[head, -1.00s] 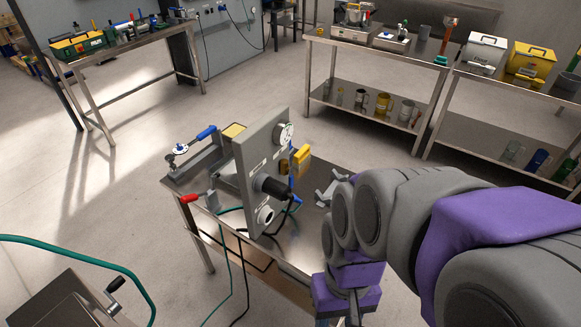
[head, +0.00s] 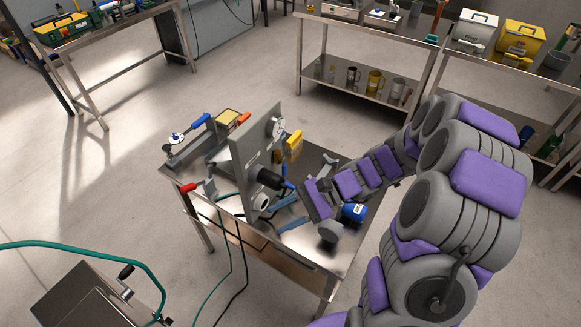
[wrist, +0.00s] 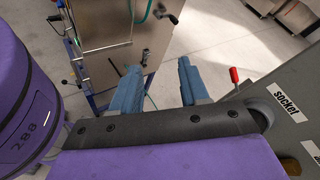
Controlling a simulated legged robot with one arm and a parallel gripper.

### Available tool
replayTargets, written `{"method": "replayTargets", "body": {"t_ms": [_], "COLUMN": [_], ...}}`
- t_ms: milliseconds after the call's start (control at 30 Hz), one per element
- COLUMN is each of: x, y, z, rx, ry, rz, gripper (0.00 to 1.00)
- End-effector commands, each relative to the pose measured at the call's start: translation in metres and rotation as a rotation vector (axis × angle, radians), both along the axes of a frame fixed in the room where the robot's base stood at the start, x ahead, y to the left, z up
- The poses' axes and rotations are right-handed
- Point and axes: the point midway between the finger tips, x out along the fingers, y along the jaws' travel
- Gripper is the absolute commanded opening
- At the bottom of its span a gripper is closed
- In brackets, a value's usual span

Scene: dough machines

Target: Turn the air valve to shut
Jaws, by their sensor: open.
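A grey upright panel (head: 245,165) stands on the metal bench, with a round gauge (head: 276,127), a yellow handle (head: 294,143), a black socket (head: 268,180) and a small blue piece (head: 288,184) on its right face. I cannot tell for sure which fitting is the air valve. My gripper (head: 281,211) is low in front of that face, below the socket. In the wrist view its two blue fingers (wrist: 155,92) are apart and empty. The panel (wrist: 275,90) fills the right side there, with a "socket" label (wrist: 287,103) and a second label cut off by the edge.
A blue cylinder (head: 353,212) lies on the bench (head: 330,245) beside my arm. A red handle (head: 188,187) and a blue-handled clamp (head: 198,123) are left of the panel. Green and black hoses hang off the bench front. Shelving (head: 350,100) stands behind across open floor.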

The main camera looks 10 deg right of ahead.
Motion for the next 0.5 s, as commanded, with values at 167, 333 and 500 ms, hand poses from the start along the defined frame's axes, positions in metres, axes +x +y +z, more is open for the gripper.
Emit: {"method": "replayTargets", "body": {"t_ms": [167,333,500], "x": [0.041,0.074,0.096], "y": [-0.033,-0.073,-0.121], "z": [-0.012,-0.033,-0.064], "rx": [0.136,0.257,0.364], "ry": [0.092,0.172,0.250], "rz": [-0.215,-0.424,-0.640], "gripper": [0.45,0.45,0.45]}}
